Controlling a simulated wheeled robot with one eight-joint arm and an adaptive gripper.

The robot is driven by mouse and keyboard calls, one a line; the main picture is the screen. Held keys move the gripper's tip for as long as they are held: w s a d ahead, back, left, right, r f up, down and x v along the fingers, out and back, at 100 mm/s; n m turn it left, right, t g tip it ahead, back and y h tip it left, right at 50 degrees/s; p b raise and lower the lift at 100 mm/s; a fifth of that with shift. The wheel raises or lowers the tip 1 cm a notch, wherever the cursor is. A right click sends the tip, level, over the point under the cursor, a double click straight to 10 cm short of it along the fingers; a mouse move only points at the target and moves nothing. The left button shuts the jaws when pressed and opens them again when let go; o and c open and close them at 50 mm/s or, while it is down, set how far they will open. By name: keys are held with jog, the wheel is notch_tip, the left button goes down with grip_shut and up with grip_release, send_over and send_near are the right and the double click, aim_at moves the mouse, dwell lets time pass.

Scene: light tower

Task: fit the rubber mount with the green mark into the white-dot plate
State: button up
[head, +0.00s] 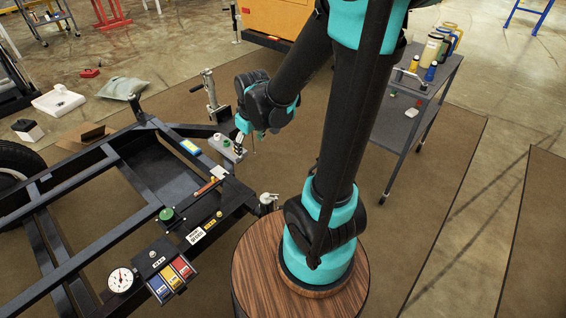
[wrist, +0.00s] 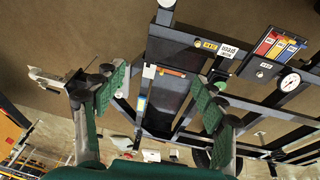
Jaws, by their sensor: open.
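My gripper (head: 240,137) hangs over the right corner of the black trailer frame in the head view. In the wrist view its two green-padded fingers (wrist: 160,98) are wide apart with nothing between them. I cannot clearly make out a white-dot plate.
A gauge (head: 120,280) and a box of red, yellow and blue labelled slots (head: 171,276) sit at the frame's near end. A jack post (head: 211,95) stands behind. A grey cart (head: 415,110) with bottles is at the right.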

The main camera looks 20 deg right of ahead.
jog(key=s+d+f+m+t, duration=0.1)
jog(key=s+d+m, duration=0.5)
jog(key=s+d, duration=0.2)
jog(key=s, duration=0.2)
jog(key=shift+s+h, duration=0.3)
jog(key=shift+c, duration=0.3)
dwell(0.5)
